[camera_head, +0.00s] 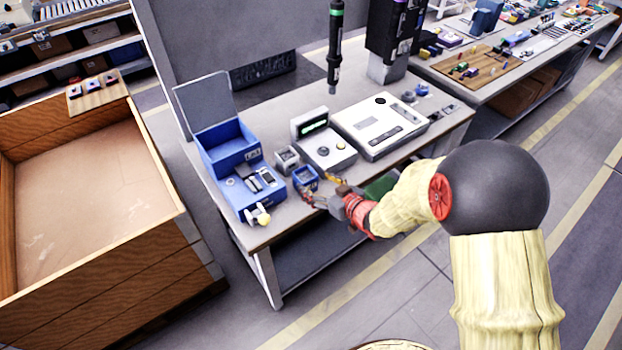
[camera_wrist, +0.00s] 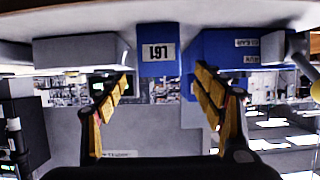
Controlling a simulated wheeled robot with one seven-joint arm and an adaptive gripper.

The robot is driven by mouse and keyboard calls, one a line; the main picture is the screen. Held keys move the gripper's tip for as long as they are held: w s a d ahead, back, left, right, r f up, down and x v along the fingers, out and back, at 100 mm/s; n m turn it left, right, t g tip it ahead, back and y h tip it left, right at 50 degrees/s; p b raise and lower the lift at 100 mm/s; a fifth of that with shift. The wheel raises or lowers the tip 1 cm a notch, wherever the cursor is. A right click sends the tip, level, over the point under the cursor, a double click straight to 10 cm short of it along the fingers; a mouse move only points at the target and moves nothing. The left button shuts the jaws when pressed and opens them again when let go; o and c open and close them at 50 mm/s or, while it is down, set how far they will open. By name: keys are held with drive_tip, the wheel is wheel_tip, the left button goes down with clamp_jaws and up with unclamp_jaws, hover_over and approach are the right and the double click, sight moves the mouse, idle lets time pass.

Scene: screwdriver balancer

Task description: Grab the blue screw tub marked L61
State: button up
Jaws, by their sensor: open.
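The blue screw tub (camera_wrist: 145,68) shows upside down in the wrist view, at the top middle, with a white label reading L61. In the head view the small blue tub (camera_head: 304,176) stands near the bench's front edge. My gripper (camera_head: 316,189) is open and reaches in from the right at the front of the bench. In the wrist view its yellow-padded fingers (camera_wrist: 161,80) are spread, and the tub appears in the gap at and beyond their tips. Nothing is held. I cannot tell the exact distance from tips to tub.
A larger blue screw feeder (camera_head: 232,165) stands left of the tub. A grey tub (camera_head: 287,159) is just behind it, and a control box (camera_head: 325,153) is behind right. A screwdriver (camera_head: 335,50) hangs above the bench. A wooden crate (camera_head: 90,190) stands left.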

sight(301, 174)
drive_tip(key=b+x, duration=0.1)
drive_tip(key=x, duration=0.1)
drive_tip(key=b+x, duration=0.1)
drive_tip(key=x, duration=0.3)
drive_tip(key=shift+f+b, duration=0.35)
drive_tip(key=shift+b, duration=0.05)
drive_tip(key=shift+w+a, duration=0.3)
drive_tip(key=shift+w, duration=0.15)
drive_tip(key=shift+c, duration=0.3)
drive_tip(key=c, duration=1.3)
drive_tip(key=shift+c, duration=0.2)
